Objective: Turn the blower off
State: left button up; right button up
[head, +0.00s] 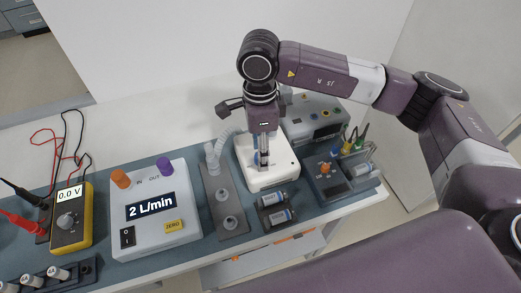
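A white box (284,172) on the bench, seemingly the blower, has a pale ribbed hose (227,137) beside its left side. My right gripper (263,163) points down over the middle of this box. Its fingers look close together, with nothing seen between them. The gripper covers part of the box top, so any switch there is hidden. I cannot tell whether the tips touch the box. My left gripper is not in view.
Left of the box are a grey plate with fittings (232,222), a white flow meter (150,240) reading 2 L/min and a yellow multimeter (70,240). A grey instrument (325,125) and a dark connector unit (326,187) stand right.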

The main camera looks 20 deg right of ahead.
notch_tip(320, 180, up, 12)
jog(key=shift+w, duration=0.25)
jog(key=shift+f, duration=0.1)
dwell(0.4)
